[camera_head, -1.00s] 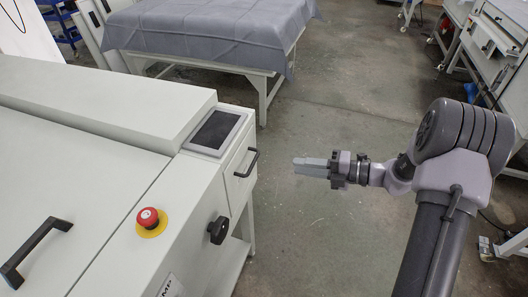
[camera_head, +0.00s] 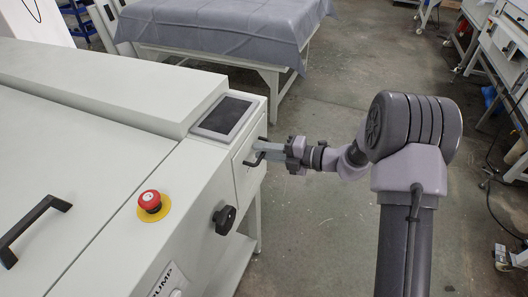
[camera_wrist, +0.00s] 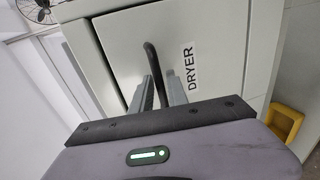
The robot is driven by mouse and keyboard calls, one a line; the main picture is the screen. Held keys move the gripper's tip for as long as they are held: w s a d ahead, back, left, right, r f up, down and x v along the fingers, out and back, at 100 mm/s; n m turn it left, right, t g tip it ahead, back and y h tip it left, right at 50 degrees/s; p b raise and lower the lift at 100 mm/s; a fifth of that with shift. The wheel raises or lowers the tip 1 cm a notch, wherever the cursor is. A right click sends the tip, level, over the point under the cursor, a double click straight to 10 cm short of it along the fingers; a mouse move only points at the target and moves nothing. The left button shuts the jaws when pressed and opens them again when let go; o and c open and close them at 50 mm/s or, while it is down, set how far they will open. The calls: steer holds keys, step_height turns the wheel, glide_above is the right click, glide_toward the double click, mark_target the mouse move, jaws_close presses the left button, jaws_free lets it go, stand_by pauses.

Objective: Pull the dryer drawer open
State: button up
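The dryer drawer (camera_head: 246,170) is a light grey front on the side of the white machine, below a dark screen, and it looks shut. In the wrist view its front (camera_wrist: 205,35) carries a DRYER label (camera_wrist: 190,66). Its black bar handle (camera_wrist: 152,62) runs down between my two fingers. My gripper (camera_head: 257,149) is at the handle, with its fingers on either side of the bar. In the wrist view my gripper (camera_wrist: 158,88) looks open, with small gaps beside the bar. The lower handle is partly hidden by my gripper.
The machine top has a red emergency button (camera_head: 151,201), a dark screen (camera_head: 226,115) and another black handle (camera_head: 33,228). A cloth-covered table (camera_head: 222,28) stands behind.

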jaws_close()
stand_by(1.3)
